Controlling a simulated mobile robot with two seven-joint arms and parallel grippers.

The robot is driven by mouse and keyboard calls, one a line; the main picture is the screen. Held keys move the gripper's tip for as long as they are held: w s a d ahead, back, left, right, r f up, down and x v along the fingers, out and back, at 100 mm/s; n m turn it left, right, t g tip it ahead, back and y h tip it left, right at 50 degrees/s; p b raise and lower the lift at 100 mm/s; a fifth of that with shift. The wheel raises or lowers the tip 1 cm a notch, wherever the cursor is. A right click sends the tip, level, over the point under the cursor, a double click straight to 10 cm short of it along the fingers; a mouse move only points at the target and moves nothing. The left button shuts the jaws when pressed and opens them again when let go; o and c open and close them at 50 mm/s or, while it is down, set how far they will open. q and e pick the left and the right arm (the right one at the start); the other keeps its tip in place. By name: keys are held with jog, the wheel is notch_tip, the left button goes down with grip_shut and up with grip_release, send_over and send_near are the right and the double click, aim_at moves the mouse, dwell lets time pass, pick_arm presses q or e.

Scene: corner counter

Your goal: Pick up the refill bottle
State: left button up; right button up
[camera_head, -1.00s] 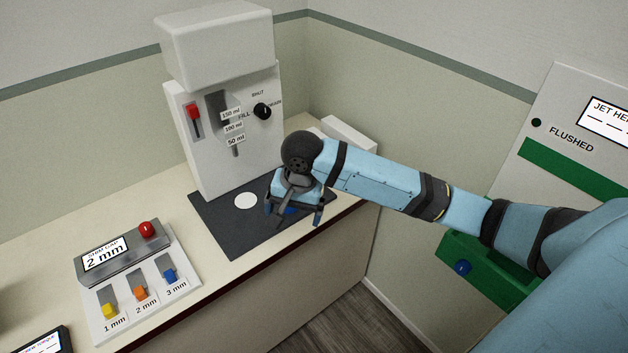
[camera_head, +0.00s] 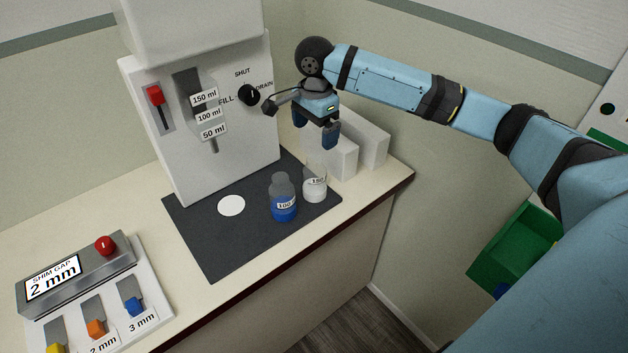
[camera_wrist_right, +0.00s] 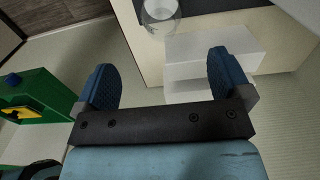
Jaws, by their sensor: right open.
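Two small bottles stand upright on the dark mat (camera_head: 200,240). One holds blue liquid (camera_head: 284,207) and has a label that seems to read 100. The other is clear with a whitish lower part (camera_head: 315,188); its label is too small to read surely. I cannot tell which is the refill bottle. My right gripper (camera_head: 315,132) is open and empty, above and behind the clear bottle, apart from both. In the right wrist view, my gripper (camera_wrist_right: 163,70) has nothing between its fingers; a clear round vessel (camera_wrist_right: 160,14) shows beyond them. My left gripper is out of view.
The white dispenser (camera_head: 215,120) with its black knob (camera_head: 249,95) stands left of the gripper. White blocks (camera_head: 345,155) stand close behind the bottles. A shim gap panel (camera_head: 85,295) is at lower left, a green bin (camera_head: 515,245) at right. The counter's front edge is clear.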

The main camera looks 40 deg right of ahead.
aim_at(315, 169)
notch_tip(315, 169, down, 7)
jog(key=shift+s, duration=0.15)
jog(key=f, duration=0.5)
jog(key=shift+w+d+f, duration=0.1)
jog(key=shift+w+f, duration=0.2)
jog(key=c, duration=1)
